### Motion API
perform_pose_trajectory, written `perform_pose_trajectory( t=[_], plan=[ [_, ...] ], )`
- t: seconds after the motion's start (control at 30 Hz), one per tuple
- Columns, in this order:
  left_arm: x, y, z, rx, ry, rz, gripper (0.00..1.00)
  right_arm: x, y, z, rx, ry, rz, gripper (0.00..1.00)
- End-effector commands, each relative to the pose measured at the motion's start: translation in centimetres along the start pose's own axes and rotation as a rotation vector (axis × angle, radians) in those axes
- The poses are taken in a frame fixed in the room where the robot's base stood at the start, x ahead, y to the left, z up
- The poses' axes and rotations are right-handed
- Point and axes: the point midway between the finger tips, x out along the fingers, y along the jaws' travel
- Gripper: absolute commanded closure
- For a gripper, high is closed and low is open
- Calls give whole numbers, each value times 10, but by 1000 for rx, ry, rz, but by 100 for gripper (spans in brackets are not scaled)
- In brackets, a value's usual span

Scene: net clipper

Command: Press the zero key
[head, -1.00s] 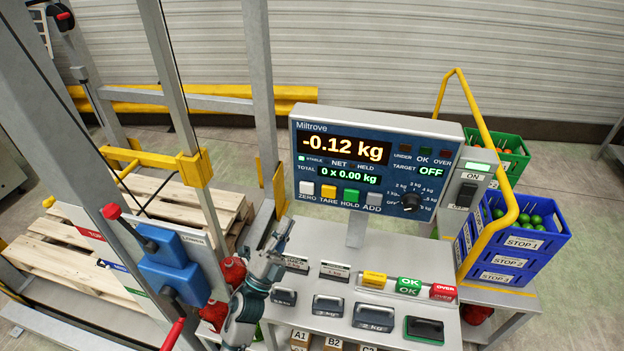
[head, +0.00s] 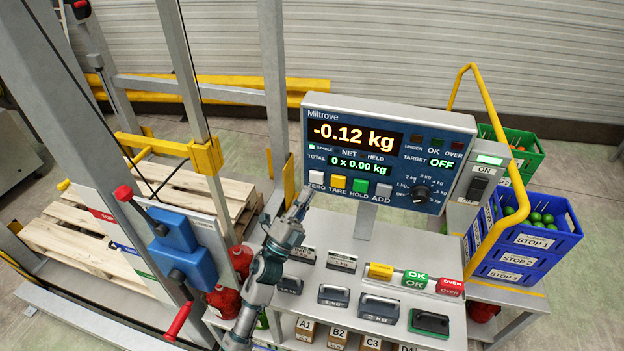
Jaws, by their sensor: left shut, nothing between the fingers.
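The zero key (head: 316,177) is the white key at the left end of the key row on the blue Miltrove panel (head: 400,116). The yellow tare, green hold and grey add keys sit to its right. The display (head: 353,135) reads -0.12 kg, and the line below it reads 0 x 0.00 kg. My left gripper (head: 303,196) is shut and empty. Its tip points up, just below and slightly left of the zero key. In the picture the tip is close to the key's lower edge; I cannot tell whether they touch. My right gripper is not in view.
Weights (head: 334,295) and tags lie on the grey bench below the panel, with amber, OK and OVER blocks (head: 449,287) at right. A grey upright frame and blue clamp (head: 184,249) stand at left. Blue crates (head: 535,237) stand at right.

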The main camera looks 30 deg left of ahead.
Motion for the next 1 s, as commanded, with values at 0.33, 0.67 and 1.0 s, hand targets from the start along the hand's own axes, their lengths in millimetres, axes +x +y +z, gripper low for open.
perform_pose_trajectory(
  t=[0.33,0.67,1.0],
  plan=[
    [14,10,15,-3,-3,-2,100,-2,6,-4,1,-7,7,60],
    [15,11,16,-4,-3,-1,100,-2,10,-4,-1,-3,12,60],
    [16,11,12,-2,0,-1,100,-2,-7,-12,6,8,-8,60]
  ],
)
